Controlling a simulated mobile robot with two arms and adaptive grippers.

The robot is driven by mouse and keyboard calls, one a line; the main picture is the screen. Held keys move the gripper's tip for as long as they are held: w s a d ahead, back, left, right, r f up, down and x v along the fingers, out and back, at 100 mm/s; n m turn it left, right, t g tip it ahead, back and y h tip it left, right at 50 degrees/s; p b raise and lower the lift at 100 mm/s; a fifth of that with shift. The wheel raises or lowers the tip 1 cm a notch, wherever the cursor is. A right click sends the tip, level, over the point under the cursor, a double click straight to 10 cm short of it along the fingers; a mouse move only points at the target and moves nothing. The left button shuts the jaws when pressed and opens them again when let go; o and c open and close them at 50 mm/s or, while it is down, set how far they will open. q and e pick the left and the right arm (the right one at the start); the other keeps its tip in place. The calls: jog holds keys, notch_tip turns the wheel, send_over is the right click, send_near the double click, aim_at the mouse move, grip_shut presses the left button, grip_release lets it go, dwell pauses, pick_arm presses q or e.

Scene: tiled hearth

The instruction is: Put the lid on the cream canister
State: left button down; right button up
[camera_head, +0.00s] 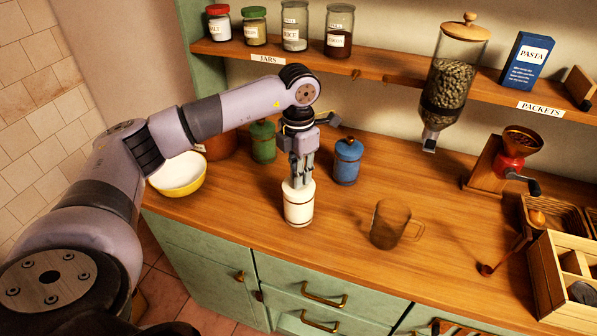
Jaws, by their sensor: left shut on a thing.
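The cream canister (299,211) stands upright on the wooden counter, left of the brown glass mug. My left gripper (301,181) points straight down directly over it, with its fingers shut at the canister's top. The fingers hold what looks like the cream lid, mostly hidden between and below them. The lid appears level and over the canister's mouth; I cannot tell whether it is fully seated. My right gripper is not in view.
A blue canister (347,162) and a green canister (263,143) stand close behind. A yellow bowl (180,176) is at left, the glass mug (388,224) at right. A hopper dispenser (447,90) hangs from the shelf. A grinder (505,160) and wooden box (560,290) stand farther right.

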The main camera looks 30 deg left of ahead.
pick_arm(q)
jog(key=c, duration=1.5)
grip_release()
jog(key=shift+o, duration=0.3)
jog(key=shift+r, duration=0.25)
jog(key=shift+r+p, duration=1.4)
jog(key=shift+r, duration=0.45)
jog(key=shift+r, duration=0.15)
jog(key=shift+r, duration=0.1)
notch_tip(320, 180, up, 12)
